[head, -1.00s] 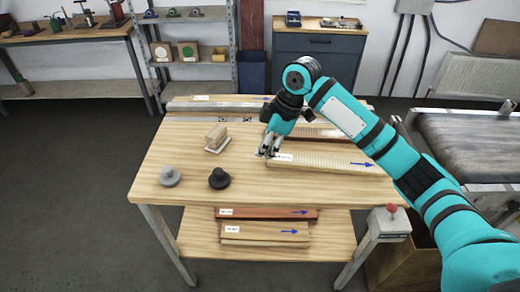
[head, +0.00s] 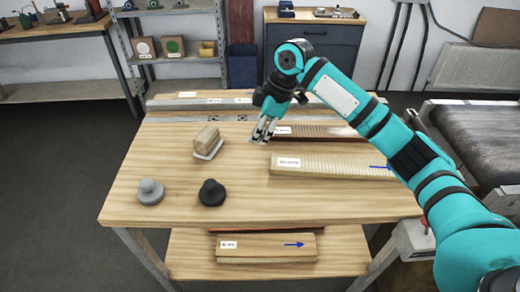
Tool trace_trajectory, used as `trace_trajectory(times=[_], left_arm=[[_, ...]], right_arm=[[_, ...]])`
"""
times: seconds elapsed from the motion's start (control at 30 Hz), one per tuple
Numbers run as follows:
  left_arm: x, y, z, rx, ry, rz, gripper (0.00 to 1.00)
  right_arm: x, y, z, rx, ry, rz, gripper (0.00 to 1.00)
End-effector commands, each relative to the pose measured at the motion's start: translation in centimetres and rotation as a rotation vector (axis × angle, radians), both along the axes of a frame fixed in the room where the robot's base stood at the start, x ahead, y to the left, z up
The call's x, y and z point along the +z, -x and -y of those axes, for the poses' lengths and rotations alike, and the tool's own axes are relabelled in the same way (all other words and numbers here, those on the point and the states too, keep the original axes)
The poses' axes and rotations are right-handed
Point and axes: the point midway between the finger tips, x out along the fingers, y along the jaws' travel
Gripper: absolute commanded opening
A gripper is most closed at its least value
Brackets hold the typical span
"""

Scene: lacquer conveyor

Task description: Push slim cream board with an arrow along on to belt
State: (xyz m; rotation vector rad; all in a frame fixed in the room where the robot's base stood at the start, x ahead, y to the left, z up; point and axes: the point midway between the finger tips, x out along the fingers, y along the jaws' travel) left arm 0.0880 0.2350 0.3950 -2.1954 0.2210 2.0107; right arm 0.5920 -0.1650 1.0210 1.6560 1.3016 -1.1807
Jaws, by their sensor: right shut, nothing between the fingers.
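A cream ribbed board (head: 330,165) with a white label at its left end and a blue arrow toward its right end lies on the wooden table (head: 230,207). My right arm partly covers its right end. My right gripper (head: 262,134) points down, shut and empty, just behind and left of the board's left end. It looks apart from the board; its exact height is unclear. The dark belt (head: 475,140) is at the right, beyond my right arm. My left gripper is out of view.
A red-brown board (head: 310,131) lies behind the cream one. A wooden block on a pale plate (head: 207,142), a grey knob (head: 150,191) and a black knob (head: 212,192) stand at the left. Another arrowed board (head: 267,247) lies on the lower shelf.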

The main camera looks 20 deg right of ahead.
Motion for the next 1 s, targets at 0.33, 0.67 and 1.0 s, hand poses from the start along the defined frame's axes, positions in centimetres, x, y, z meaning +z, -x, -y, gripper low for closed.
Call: trace_trajectory(times=[0.33, 0.67, 1.0], left_arm=[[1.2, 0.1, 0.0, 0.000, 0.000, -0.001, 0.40], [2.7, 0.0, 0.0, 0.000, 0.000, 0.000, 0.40], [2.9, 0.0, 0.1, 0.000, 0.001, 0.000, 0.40]], right_arm=[[-6.0, -0.4, -2.2, 0.001, 0.001, -0.005, 0.00], [-8.6, 0.0, -0.3, -0.001, 0.002, -0.001, 0.00], [-8.8, 0.3, 0.9, 0.001, 0.001, 0.000, 0.00]])
